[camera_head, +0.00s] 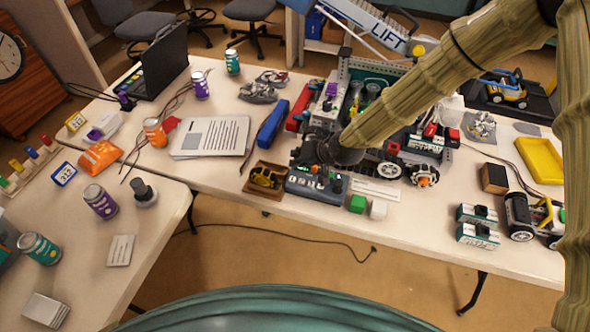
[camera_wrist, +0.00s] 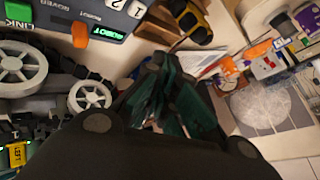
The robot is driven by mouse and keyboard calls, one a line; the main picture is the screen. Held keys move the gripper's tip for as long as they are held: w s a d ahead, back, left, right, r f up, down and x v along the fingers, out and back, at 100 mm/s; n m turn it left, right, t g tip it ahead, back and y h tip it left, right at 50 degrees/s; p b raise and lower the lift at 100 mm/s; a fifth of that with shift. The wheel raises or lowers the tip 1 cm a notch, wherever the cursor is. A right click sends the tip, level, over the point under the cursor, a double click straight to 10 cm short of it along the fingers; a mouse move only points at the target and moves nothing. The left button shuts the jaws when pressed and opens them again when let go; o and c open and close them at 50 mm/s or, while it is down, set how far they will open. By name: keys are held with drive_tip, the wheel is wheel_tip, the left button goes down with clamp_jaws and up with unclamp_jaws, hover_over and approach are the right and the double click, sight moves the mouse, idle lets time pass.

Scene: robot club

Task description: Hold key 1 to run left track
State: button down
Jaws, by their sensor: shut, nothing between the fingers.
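The grey control box (camera_head: 316,186) lies near the front edge of the table, with a lit green display and small keys. In the wrist view the control box (camera_wrist: 75,20) is at the top left, cut by the frame edge. Its white key 1 (camera_wrist: 137,10) shows at its right end beside key 2 (camera_wrist: 115,5). My gripper (camera_wrist: 172,92) is shut and empty, with dark fingers in the middle of the wrist view. Key 1 is apart from the fingertips in that picture. In the head view my gripper (camera_head: 322,150) is dark and hard to make out, behind the box.
A large wheeled robot (camera_head: 375,95) stands behind my gripper. A blue case (camera_head: 272,123) lies further left.

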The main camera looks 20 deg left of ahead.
sight(295, 177)
drive_tip(key=shift+w+a+r, duration=0.35)
drive_tip(key=shift+w+r, duration=0.05)
drive_tip(key=shift+r, duration=0.15)
drive_tip(key=shift+w+a+r, duration=0.3)
drive_tip(key=shift+w+r, duration=0.05)
drive_tip(key=shift+r, duration=0.2)
drive_tip(key=shift+d+f, duration=0.1)
drive_tip(key=shift+f, duration=0.05)
drive_tip(key=shift+f+b, duration=2.35)
drive_tip(key=shift+f, duration=1.95)
drive_tip(key=shift+f, duration=0.15)
drive_tip(key=shift+f, duration=0.25)
drive_tip(key=shift+f+b, duration=0.4)
drive_tip(key=shift+b, duration=0.1)
drive_tip(key=shift+r, duration=0.15)
idle(0.6)
drive_tip(key=shift+r+p, duration=0.5)
drive_tip(key=shift+r, duration=0.2)
